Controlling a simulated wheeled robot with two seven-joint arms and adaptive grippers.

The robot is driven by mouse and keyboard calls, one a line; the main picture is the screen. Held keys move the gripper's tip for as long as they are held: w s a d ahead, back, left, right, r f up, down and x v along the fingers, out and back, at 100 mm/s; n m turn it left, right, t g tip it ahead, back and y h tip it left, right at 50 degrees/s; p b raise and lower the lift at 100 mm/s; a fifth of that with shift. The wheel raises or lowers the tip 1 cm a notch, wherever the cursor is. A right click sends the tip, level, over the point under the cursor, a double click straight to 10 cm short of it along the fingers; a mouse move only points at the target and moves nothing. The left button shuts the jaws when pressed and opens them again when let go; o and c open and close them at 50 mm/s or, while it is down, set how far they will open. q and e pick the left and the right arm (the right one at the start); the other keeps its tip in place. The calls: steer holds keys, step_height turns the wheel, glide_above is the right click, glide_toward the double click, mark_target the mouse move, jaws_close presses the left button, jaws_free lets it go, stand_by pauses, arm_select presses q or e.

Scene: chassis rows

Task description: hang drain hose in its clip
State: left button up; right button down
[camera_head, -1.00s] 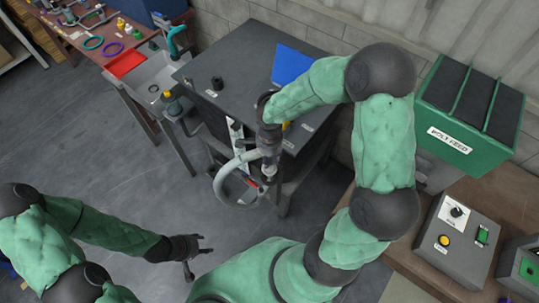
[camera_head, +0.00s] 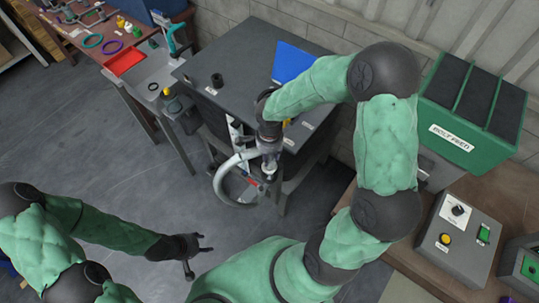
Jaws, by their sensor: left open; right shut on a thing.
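The drain hose (camera_head: 216,184) is a grey-white loop hanging at the front of the dark table. My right gripper (camera_head: 268,150) is shut on the hose's upper end, in front of the table's edge. The clip cannot be made out; the gripper and arm cover part of that area. My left gripper (camera_head: 197,256) is open and empty over the floor, at lower left of the hose and apart from it.
The dark table (camera_head: 240,62) carries a blue panel (camera_head: 292,64) and a small black cylinder (camera_head: 217,80). A green bolt feed bin (camera_head: 450,140) and a control box (camera_head: 458,236) stand at right.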

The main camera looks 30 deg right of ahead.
mark_target(270, 165)
steer(key=shift+b, duration=0.4)
stand_by(0.4)
steer(key=shift+f, duration=0.15)
steer(key=shift+f+b, duration=0.3)
steer(key=shift+b, duration=0.2)
steer(key=shift+f+b, duration=2.85)
steer(key=shift+b, duration=0.3)
steer(key=c, duration=0.7)
jaws_free()
step_height(270, 165, up, 12)
